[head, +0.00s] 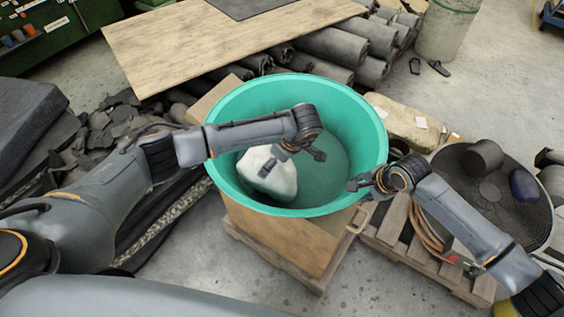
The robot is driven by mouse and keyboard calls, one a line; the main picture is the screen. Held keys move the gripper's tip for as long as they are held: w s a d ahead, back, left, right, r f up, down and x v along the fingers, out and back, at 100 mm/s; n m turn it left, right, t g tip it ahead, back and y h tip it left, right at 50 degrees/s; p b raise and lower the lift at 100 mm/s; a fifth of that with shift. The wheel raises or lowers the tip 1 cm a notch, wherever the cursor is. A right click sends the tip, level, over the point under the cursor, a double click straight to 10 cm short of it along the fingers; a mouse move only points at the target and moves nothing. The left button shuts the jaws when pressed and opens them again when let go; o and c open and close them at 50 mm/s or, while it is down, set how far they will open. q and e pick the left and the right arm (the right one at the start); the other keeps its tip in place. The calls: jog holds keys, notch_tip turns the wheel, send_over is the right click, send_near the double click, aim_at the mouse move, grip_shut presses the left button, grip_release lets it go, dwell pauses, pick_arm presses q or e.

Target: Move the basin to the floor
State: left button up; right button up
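The basin (240,103) is a large round green tub. It sits upright on a wooden-looking box (285,243). A white sack-like lump (268,175) lies inside it, partly hidden by my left arm. My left gripper (294,158) is over the basin's interior, with its fingers spread apart and nothing between them. My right gripper (364,185) is at the basin's right rim, one finger reaching inside the rim. Whether it touches or clasps the rim cannot be made out.
The box stands on a pallet (245,243). Another pallet (405,235) and a round ribbed mat (488,190) are on the right. Dark sheet rolls (330,45) and a plywood board (205,42) lie behind. Bare concrete floor (375,287) shows in front.

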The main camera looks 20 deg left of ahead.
pick_arm(q)
jog(key=shift+x, duration=1.95)
pick_arm(e)
jog(key=shift+x, duration=2)
pick_arm(q)
jog(key=shift+d, duration=0.1)
jog(key=c, duration=0.7)
pick_arm(e)
jog(key=c, duration=0.7)
pick_arm(q)
jog(key=c, duration=0.8)
pick_arm(e)
grip_shut()
pick_arm(q)
jog(key=shift+o, duration=0.2)
pick_arm(e)
jog(key=shift+r, duration=0.1)
